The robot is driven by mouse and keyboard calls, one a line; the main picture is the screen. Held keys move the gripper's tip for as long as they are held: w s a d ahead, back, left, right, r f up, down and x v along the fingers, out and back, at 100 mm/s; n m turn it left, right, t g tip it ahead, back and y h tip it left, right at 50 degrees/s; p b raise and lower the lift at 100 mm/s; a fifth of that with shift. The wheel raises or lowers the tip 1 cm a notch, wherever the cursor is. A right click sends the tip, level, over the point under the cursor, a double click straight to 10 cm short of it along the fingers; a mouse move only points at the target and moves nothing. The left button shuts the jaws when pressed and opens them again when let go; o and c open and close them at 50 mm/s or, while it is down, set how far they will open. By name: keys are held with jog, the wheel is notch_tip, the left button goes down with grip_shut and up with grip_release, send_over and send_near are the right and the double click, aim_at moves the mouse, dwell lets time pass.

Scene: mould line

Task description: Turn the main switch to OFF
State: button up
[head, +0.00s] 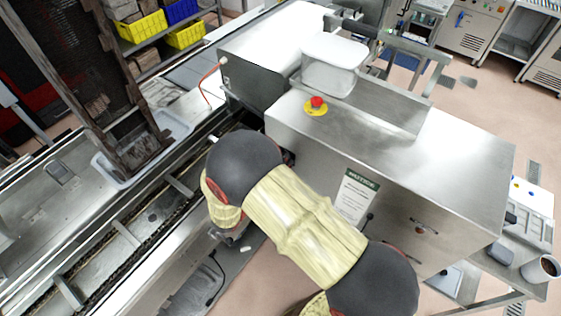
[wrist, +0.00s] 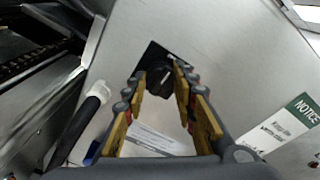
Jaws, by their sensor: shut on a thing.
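The main switch (wrist: 160,84) is a black knob on a dark square plate (wrist: 153,53), set on a steel cabinet face in the wrist view. My gripper (wrist: 162,74) has its two yellow-padded fingers on either side of the knob and is shut on it. Which position the knob points to cannot be read, as the fingers and shadow cover its markings. In the head view my arm hides the knob and the fingertips.
A white label lies below the switch; a green-headed notice (wrist: 285,122) is to its right, also in the head view (head: 356,196). A black cable with a white end (wrist: 97,93) is at left. A red emergency button (head: 317,103) tops the cabinet (head: 450,150). A conveyor (head: 110,240) runs left.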

jog(key=o, duration=1.2)
jog(key=shift+c, duration=0.2)
jog(key=shift+a, duration=0.1)
jog(key=v, duration=1.2)
